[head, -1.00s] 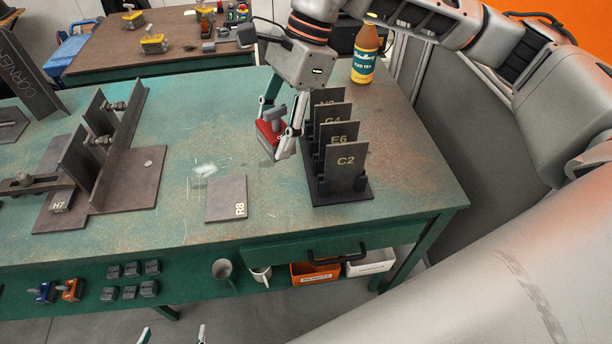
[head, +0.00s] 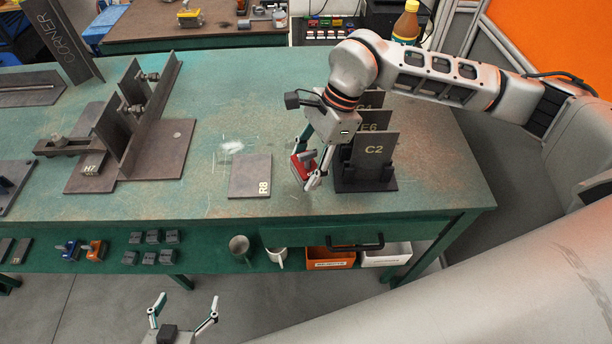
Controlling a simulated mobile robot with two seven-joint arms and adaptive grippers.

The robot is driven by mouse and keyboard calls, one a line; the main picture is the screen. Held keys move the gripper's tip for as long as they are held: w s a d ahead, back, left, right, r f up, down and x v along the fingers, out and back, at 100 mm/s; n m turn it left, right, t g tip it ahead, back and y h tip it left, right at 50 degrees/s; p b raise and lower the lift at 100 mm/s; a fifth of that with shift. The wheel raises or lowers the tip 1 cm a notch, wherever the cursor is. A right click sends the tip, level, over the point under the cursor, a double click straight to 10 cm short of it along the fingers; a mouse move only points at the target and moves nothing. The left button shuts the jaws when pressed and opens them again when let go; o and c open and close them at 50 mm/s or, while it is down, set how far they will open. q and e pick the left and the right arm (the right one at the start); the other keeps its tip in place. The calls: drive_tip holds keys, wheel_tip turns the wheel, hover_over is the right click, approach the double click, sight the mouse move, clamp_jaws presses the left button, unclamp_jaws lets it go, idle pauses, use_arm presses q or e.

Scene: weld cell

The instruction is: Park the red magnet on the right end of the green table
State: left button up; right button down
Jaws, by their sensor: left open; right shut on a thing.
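The red magnet (head: 303,167) is between the fingers of my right gripper (head: 309,178), which is shut on it. The gripper points down over the green table (head: 220,118), just left of the plate rack and right of the R8 plate. I cannot tell whether the magnet touches the tabletop. My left gripper (head: 185,308) is open and empty at the bottom of the view, in front of the table and below its top. The right end of the table (head: 455,185) shows bare tabletop.
A dark rack (head: 366,185) holds upright plates, the front one marked C2 (head: 374,150). Plate R8 (head: 250,177) lies flat. A steel angle fixture (head: 150,130) stands at left. A bottle (head: 406,24) stands at the back. Tabletop right of the rack is clear.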

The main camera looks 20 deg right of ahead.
drive_tip(key=shift+f, duration=1.95)
drive_tip(key=shift+f, duration=0.15)
drive_tip(key=c, duration=1)
unclamp_jaws()
drive_tip(key=shift+f, duration=0.1)
drive_tip(key=shift+r, duration=0.25)
drive_tip(key=v, duration=1.1)
drive_tip(key=shift+d+r, duration=0.25)
drive_tip(key=shift+r, duration=0.1)
